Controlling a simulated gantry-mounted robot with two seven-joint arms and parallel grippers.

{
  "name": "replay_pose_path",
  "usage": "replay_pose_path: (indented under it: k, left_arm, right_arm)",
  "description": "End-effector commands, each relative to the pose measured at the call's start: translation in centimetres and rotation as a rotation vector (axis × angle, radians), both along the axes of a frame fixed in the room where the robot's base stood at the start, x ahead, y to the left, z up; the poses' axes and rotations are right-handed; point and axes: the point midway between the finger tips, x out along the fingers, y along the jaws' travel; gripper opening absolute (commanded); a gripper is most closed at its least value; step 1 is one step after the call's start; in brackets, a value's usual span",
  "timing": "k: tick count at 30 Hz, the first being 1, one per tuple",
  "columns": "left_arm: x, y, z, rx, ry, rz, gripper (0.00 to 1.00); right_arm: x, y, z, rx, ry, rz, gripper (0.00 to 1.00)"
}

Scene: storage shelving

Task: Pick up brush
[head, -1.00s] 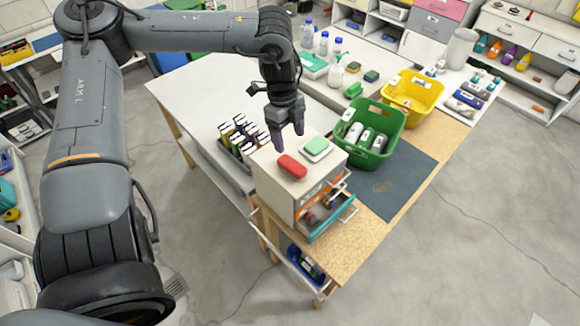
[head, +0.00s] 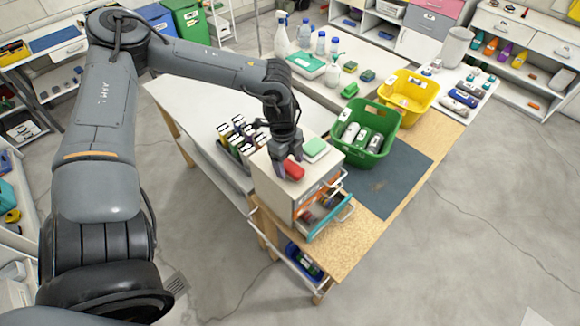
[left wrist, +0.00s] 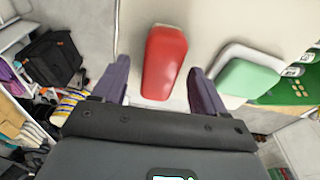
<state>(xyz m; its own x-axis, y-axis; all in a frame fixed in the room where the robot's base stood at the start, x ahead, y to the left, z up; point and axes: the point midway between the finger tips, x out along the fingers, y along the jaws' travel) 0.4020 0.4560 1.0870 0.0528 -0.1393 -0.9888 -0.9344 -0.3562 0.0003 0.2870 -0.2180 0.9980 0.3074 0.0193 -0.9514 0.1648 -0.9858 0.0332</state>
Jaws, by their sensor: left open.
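The red block (head: 294,170), which looks like the brush, lies on top of the small white drawer cabinet (head: 275,191). My left gripper (head: 289,167) is open and pointed down right at it, low over the cabinet top. In the left wrist view the red brush (left wrist: 164,62) lies between the two purple fingers of the left gripper (left wrist: 160,82), with gaps visible on both sides. I cannot tell whether the fingers touch it. My right gripper is not in view.
A green sponge (head: 315,147) on a white dish sits close beside the red brush. A rack of dark bottles (head: 240,140) stands left of the cabinet. A green basket (head: 383,125) and yellow basket (head: 428,88) stand to the right. A cabinet drawer (head: 330,214) is pulled open.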

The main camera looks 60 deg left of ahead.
Motion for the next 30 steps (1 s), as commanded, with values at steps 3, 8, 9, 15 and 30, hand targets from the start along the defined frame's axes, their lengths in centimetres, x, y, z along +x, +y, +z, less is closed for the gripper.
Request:
replay_pose_path:
  k: [3, 8, 9, 15, 30]
  left_arm:
    - [-0.02, -0.04, -0.49, 0.001, 0.001, 0.001, 0.72]
    - [0.06, -0.07, -0.58, 0.000, -0.001, 0.000, 0.72]
    - [0.06, -0.07, -0.58, 0.000, -0.001, 0.000, 0.72]
    - [0.05, -0.07, -0.57, 0.000, -0.001, 0.000, 0.54]
    - [0.06, -0.07, -0.53, 0.000, -0.001, 0.000, 0.11]
  right_arm:
    - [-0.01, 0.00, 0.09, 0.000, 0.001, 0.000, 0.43]
    - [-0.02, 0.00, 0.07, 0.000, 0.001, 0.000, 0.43]
    - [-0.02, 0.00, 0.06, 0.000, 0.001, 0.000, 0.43]
    - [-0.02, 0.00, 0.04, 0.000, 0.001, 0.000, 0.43]
    - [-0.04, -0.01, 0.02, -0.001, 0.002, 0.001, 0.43]
